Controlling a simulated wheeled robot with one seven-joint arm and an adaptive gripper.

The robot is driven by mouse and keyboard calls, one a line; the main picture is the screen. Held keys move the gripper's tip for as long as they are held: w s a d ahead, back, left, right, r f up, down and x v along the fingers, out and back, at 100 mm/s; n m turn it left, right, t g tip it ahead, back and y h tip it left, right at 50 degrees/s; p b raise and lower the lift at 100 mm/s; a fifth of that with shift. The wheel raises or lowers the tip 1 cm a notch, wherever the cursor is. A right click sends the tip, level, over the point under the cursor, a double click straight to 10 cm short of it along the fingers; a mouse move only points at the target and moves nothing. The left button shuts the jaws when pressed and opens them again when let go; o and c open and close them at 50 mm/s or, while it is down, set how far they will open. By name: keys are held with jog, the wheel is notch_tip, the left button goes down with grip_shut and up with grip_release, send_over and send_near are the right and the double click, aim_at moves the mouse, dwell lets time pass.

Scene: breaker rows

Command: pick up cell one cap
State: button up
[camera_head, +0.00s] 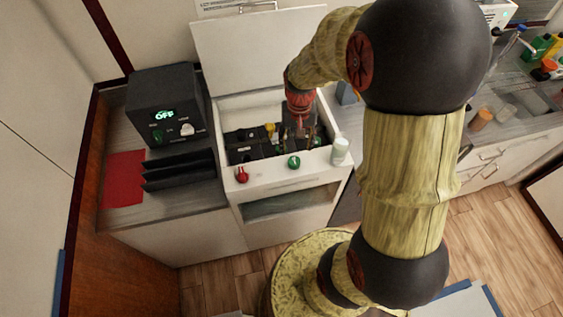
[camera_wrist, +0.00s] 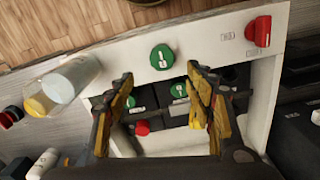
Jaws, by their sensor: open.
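My gripper (camera_head: 300,125) reaches down into the open white cabinet (camera_head: 235,213). In the wrist view my gripper (camera_wrist: 160,75) is open, its yellow-and-black fingers apart and nothing held. Inside the cabinet, a small green round cap (camera_wrist: 178,90) with a white mark shows between the fingers, nearer the right one. Another green piece (camera_wrist: 130,101) is beside the left finger, and a red cap (camera_wrist: 141,127) lies between the fingers, lower in the picture. These sit on or by black blocks. I cannot tell which is cell one's cap.
The cabinet's front ledge carries a green knob (camera_wrist: 161,57) and a red knob (camera_wrist: 259,31). A pale bottle (camera_head: 340,150) stands at the ledge's right end. The raised lid (camera_head: 250,55) is behind. A black box reading OFF (camera_head: 165,115) is at left.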

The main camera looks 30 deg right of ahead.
aim_at(294, 160)
notch_tip(294, 160, down, 2)
jog(key=shift+s+f, duration=0.1)
jog(key=shift+f, duration=0.1)
jog(key=shift+a+f+b, duration=0.15)
jog(key=shift+f+b, duration=0.3)
jog(key=shift+f, duration=0.95)
jog(key=shift+a+f+b, duration=0.15)
jog(key=shift+f+b, duration=0.25)
jog(key=shift+f, duration=0.95)
jog(key=shift+c, duration=1.4)
jog(key=shift+s+r, duration=0.1)
jog(key=c, duration=0.7)
jog(key=shift+c, duration=0.4)
